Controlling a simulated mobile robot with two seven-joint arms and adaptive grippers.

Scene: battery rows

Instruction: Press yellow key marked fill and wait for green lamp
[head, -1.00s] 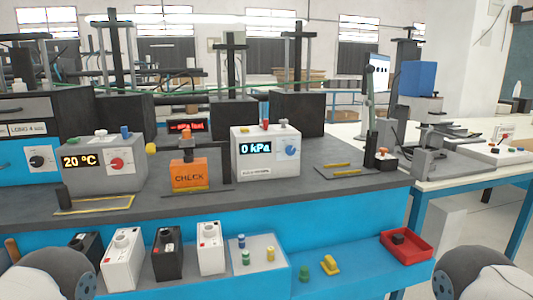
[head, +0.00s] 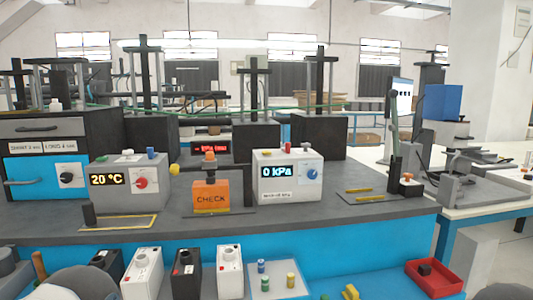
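No key with a readable "fill" mark shows in the head view. A grey box (head: 287,178) with a blue "0 kPa" display (head: 277,171) stands on the dark bench, with a red knob and small light parts on top. A second grey box (head: 127,184) reads "20 °C" and has green, white and blue parts on top. A round yellow knob (head: 174,169) sits left of the orange "CHECK" block (head: 211,196). I cannot make out a lit green lamp. Neither gripper is in view; only my own arm parts show at the bottom corners.
On the lower blue shelf stand black and white batteries (head: 230,268), a pale plate with small coloured cylinders (head: 263,268), a yellow piece (head: 351,292) and a red tray (head: 422,280). Black press stands (head: 319,135) rise behind. The dark bench top (head: 335,212) is clear at front right.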

